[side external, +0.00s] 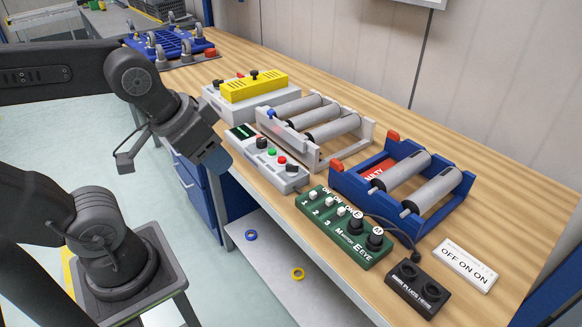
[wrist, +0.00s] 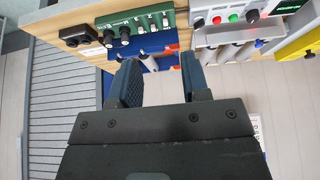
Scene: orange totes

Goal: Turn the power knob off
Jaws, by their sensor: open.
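I cannot tell by label which knob is the power knob. The grey control box (side external: 243,143) at the table's front edge carries a dark display, red and green buttons, and black knobs (side external: 262,142) (side external: 292,168). The green box (side external: 335,243) to its right has white switches and two black knobs (side external: 356,222) (side external: 375,239). My gripper (side external: 213,160) is just left of the grey box, apart from it. In the wrist view my gripper (wrist: 162,76) is open and empty, with the green box (wrist: 142,16) and a black knob on the grey box (wrist: 252,16) beyond the fingers.
Behind the boxes stand a grey roller frame (side external: 366,130) and a blue roller frame (side external: 345,185). A yellow-topped box (side external: 255,88) is farther back. A black socket block (side external: 418,290) and a white OFF ON ON plate (side external: 465,264) lie at the right. Rings lie on the lower shelf (side external: 270,270).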

